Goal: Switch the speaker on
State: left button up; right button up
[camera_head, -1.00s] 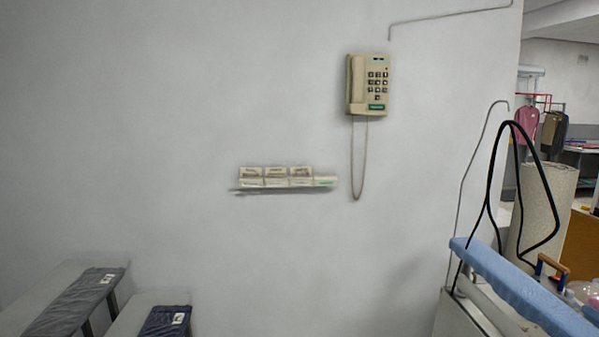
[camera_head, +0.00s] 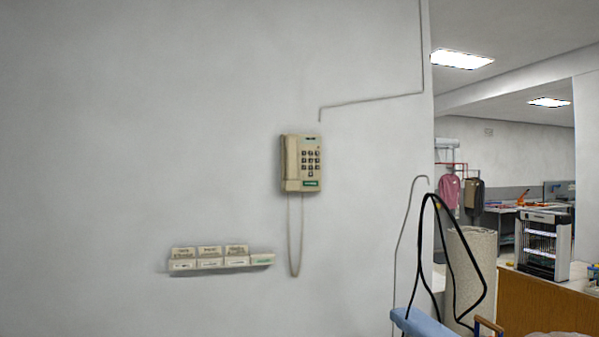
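I see no thing that I can identify as the speaker in the head view. A beige wall telephone (camera_head: 302,163) with a keypad and a hanging cord is mounted on the grey wall near the middle. A black and white appliance (camera_head: 543,245) with lit bars stands on a wooden counter at the right; I cannot tell that it is a speaker. Neither of my grippers is in view.
A small wall rack (camera_head: 221,262) holds cards below the phone. A light-blue padded board (camera_head: 425,324) and a rolled beige cylinder (camera_head: 470,270) with a black cable stand at lower right. The wooden counter (camera_head: 545,301) is beyond them. Garments (camera_head: 449,192) hang farther back.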

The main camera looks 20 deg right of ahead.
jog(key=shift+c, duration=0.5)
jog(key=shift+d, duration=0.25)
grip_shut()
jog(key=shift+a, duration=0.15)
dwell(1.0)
